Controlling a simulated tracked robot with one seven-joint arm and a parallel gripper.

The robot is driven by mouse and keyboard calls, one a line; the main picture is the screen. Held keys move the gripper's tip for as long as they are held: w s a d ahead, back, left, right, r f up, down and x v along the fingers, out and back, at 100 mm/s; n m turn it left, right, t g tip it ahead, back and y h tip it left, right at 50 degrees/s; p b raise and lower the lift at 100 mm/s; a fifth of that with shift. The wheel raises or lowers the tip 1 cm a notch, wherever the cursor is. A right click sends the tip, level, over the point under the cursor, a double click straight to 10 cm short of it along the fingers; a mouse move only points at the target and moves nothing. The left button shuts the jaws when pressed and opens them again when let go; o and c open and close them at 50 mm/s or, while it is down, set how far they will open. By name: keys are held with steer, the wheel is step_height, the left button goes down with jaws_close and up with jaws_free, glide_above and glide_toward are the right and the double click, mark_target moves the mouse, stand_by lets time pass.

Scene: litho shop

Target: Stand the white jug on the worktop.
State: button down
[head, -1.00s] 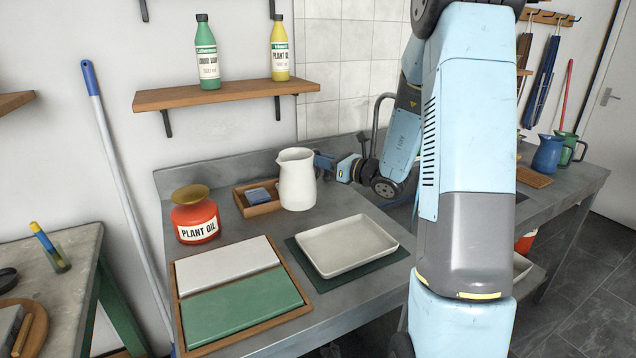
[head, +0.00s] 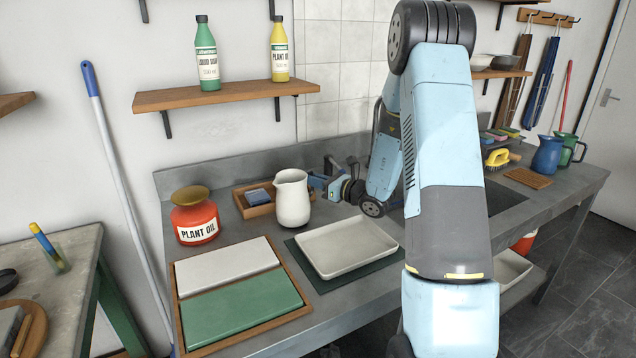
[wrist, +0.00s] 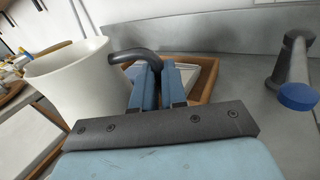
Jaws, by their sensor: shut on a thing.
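The white jug (head: 293,203) is upright over the worktop (head: 345,208), in front of the small wooden tray. My gripper (head: 318,182) comes from the right and is shut on the jug's handle. In the wrist view the jug (wrist: 72,78) fills the left side, and its dark curved handle (wrist: 133,54) runs between the fingers of my gripper (wrist: 152,82). The jug's base is hidden in the wrist view. In the head view it looks at or very near the worktop, but I cannot tell whether it touches.
The wooden tray (head: 240,205) with a blue block lies just behind the jug. A red plant oil pot (head: 195,217) stands to the left. A shallow white tray (head: 347,262) on a green mat and a framed board (head: 181,320) are in front. A shelf (head: 225,95) hangs above.

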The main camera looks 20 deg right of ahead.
steer(key=shift+f, duration=0.3)
steer(key=c, duration=1.2)
jaws_free()
steer(key=shift+f, duration=0.1)
steer(key=shift+o, duration=0.2)
